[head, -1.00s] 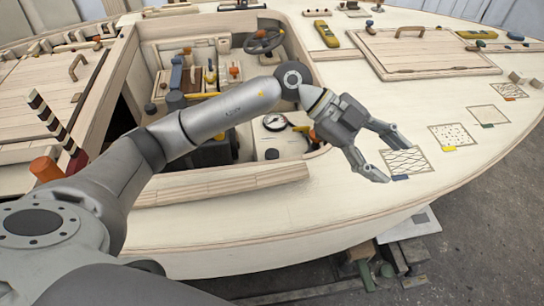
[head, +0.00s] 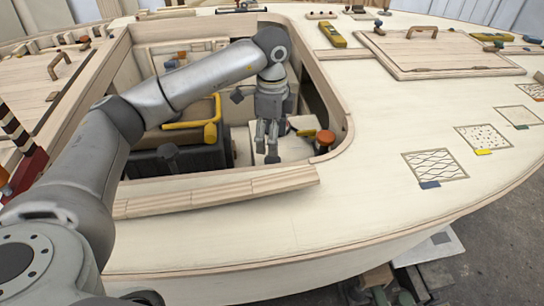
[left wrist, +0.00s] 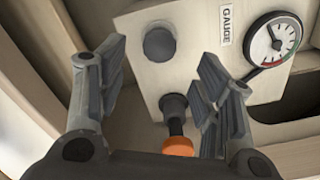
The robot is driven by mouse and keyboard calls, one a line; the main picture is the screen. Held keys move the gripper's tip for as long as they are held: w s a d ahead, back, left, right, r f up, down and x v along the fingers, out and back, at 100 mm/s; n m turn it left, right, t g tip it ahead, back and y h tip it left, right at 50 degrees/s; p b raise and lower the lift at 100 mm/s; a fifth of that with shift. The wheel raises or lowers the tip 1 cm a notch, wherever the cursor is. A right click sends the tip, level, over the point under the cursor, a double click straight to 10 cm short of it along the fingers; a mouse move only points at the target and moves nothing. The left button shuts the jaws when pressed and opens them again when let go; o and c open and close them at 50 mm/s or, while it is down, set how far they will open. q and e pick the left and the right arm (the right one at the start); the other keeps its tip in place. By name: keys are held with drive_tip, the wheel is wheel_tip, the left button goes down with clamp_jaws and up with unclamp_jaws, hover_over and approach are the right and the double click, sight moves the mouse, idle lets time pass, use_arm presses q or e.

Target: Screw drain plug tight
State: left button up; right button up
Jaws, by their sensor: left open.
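My left gripper (head: 268,153) points down inside the cockpit well, open and empty. In the left wrist view its two fingers (left wrist: 160,65) are spread before a pale panel. A dark round cap (left wrist: 159,45) shows between and beyond the fingertips; it may be the drain plug, but no label on it shows. A dark fitting with an orange end (left wrist: 178,146) sits lower on the panel, partly near the right finger. I see no contact between the fingers and either part. My right gripper is not in view.
A gauge (left wrist: 274,40) with a label sits right of the cap. An orange-topped knob (head: 325,138) stands right of the gripper, near the cockpit's edge. A yellow handle (head: 190,125) and a dark box (head: 180,155) lie left.

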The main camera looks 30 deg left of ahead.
sight(272, 159)
use_arm(q)
wheel_tip(272, 159, down, 7)
drive_tip(key=shift+r+b, duration=0.15)
drive_tip(key=shift+b, duration=0.2)
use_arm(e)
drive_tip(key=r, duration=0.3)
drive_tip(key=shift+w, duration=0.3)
use_arm(q)
drive_tip(key=c, duration=1)
